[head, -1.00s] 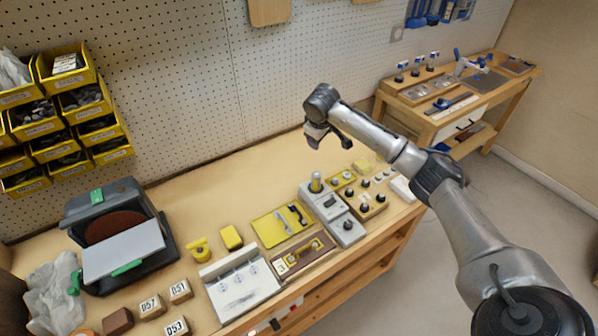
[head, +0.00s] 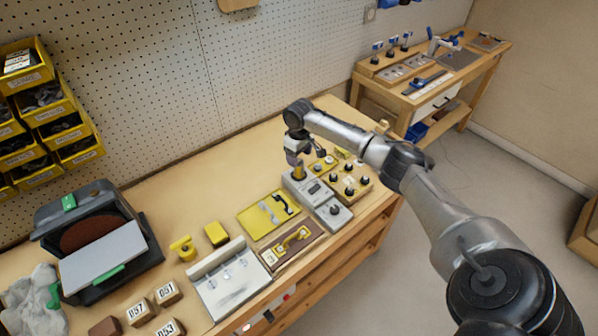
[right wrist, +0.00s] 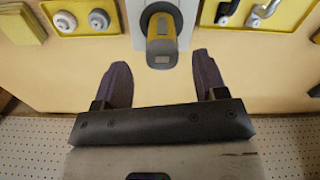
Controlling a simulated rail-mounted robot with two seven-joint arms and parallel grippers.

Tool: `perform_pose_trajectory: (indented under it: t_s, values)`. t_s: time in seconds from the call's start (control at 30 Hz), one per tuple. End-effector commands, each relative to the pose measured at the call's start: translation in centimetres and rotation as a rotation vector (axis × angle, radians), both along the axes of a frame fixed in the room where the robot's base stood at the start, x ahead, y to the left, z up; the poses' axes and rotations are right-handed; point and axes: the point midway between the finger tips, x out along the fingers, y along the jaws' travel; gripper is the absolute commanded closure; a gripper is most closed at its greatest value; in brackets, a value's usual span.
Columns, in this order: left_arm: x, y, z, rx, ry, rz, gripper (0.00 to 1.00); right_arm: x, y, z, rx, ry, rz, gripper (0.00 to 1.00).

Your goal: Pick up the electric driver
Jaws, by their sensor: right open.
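The electric driver (head: 298,173), yellow and grey, stands upright in a grey station (head: 328,213) on the bench. In the right wrist view the driver (right wrist: 162,38) shows end-on, with its grey end facing the camera. My right gripper (head: 303,157) is above and close to the driver, partly covering it in the head view. In the right wrist view its two dark fingers (right wrist: 163,75) are spread apart, with nothing between them. The driver lies just beyond the fingertips, roughly centred on the gap. My left gripper is not in view.
A yellow plate with a handle (head: 268,214) and a brown latch board (head: 291,247) lie left of the station. A board with black knobs (head: 348,180) stands close on its right. A pegboard wall (head: 180,90) rises behind the bench.

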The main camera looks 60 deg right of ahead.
Motion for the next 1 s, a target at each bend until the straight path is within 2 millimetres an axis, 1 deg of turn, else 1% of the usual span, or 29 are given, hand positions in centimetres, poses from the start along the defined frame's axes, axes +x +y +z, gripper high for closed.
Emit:
perform_pose_trajectory:
  t_s: [0.17,0.27,0.5,0.6,0.83,0.87,1.0]
  values:
    - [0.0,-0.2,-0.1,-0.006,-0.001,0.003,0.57,0.0,0.0,-0.5,0.0,0.0,0.0,0.35]
    - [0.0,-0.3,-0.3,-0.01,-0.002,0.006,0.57,0.0,0.1,-1.3,0.0,0.0,0.0,0.35]
    - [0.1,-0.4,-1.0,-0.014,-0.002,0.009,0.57,0.0,0.3,-4.5,0.0,0.002,-0.001,0.35]
    - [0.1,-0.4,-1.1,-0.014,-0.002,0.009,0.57,0.0,0.3,-5.3,-0.001,0.002,0.0,0.35]
    - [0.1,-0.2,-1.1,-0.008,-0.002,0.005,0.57,0.0,0.3,-5.4,-0.002,0.0,0.0,0.35]
    - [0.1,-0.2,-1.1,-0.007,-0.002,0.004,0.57,0.0,0.3,-5.4,-0.002,0.0,0.0,0.37]
    - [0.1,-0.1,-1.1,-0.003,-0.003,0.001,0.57,0.0,0.3,-5.4,-0.002,0.0,0.0,0.5]
